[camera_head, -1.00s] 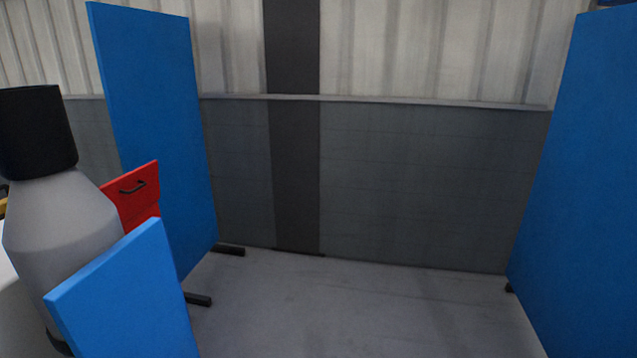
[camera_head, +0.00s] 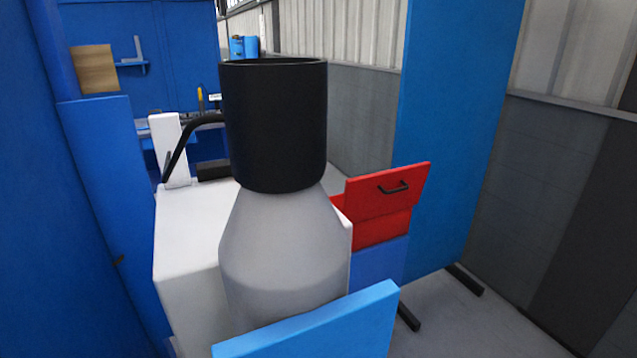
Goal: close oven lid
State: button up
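A red panel with a black bar handle (camera_head: 392,190) stands at the middle right, above another red face (camera_head: 383,229). It may be the oven lid, but I cannot tell for certain, nor whether it is open. A large grey tapered body (camera_head: 283,255) with a black cylinder (camera_head: 274,125) on top stands in front and hides part of the red unit's left side. No other part is clearly an oven or its lid. My gripper is not in view.
A white block (camera_head: 185,255) stands behind the grey body. A light blue panel (camera_head: 330,328) is close at the bottom. A tall blue partition (camera_head: 455,130) on dark feet stands behind the red unit. Grey floor (camera_head: 455,325) is clear at lower right. Blue panels (camera_head: 70,220) line the left.

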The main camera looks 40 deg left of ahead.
aim_at(368, 196)
jog(key=i+l+u, duration=0.2)
jog(key=u, duration=0.15)
jog(key=i+l+u, duration=0.75)
jog(key=k+j, duration=0.05)
jog(key=k, duration=0.05)
